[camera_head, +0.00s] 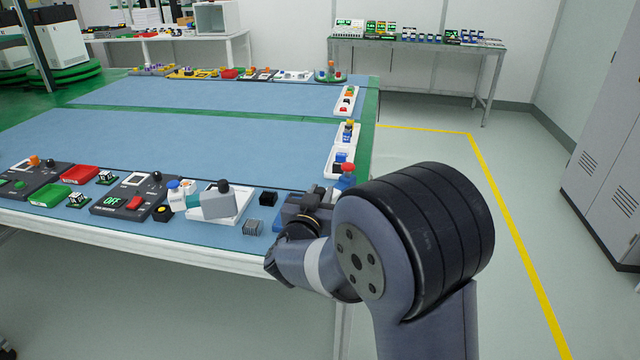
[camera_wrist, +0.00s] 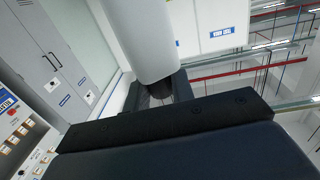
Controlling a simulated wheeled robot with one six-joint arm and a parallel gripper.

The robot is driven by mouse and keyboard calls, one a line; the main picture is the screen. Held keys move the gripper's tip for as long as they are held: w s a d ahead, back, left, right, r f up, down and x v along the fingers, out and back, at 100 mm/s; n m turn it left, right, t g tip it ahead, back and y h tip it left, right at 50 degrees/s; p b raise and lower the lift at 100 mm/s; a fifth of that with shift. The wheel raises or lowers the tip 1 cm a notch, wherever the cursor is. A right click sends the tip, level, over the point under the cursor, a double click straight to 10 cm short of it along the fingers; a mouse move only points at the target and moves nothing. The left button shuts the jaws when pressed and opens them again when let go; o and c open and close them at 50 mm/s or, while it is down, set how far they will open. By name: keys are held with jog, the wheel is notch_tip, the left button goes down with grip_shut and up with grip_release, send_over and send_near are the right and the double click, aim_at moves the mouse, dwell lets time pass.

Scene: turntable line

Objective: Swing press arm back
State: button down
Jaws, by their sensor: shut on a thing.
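My gripper (camera_head: 305,207) is at the near right corner of the blue-topped table (camera_head: 215,140), partly hidden by my own arm. In the wrist view, a pale grey, smooth cylindrical piece (camera_wrist: 145,40) comes down from the top edge to the dark jaws (camera_wrist: 165,92). My gripper is shut on this piece, which seems to be the press arm. In the head view I cannot make out the held part. A grey block with a black knob (camera_head: 217,202) sits on a white base, left of my gripper and apart from it.
A red-topped blue piece (camera_head: 347,176) stands just beyond my gripper. A small black block (camera_head: 268,198) and a grey ribbed block (camera_head: 253,228) lie left of it. Control boxes (camera_head: 125,200) line the near edge. The floor right of the table is clear up to the cabinets (camera_head: 605,130).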

jog(key=shift+m+h+p, duration=0.5)
jog(key=shift+h, duration=0.1)
jog(key=shift+g, duration=0.3)
jog(key=c, duration=1.3)
grip_release()
jog(key=shift+o, duration=0.2)
jog(key=v, duration=1)
jog(key=shift+s+a+p, duration=0.3)
jog(key=shift+s+p, duration=0.05)
jog(key=shift+p, duration=0.1)
jog(key=shift+f, duration=0.1)
jog(key=b+x, duration=0.1)
jog(key=x, duration=1)
jog(key=shift+d, duration=0.15)
jog(key=shift+s, duration=0.1)
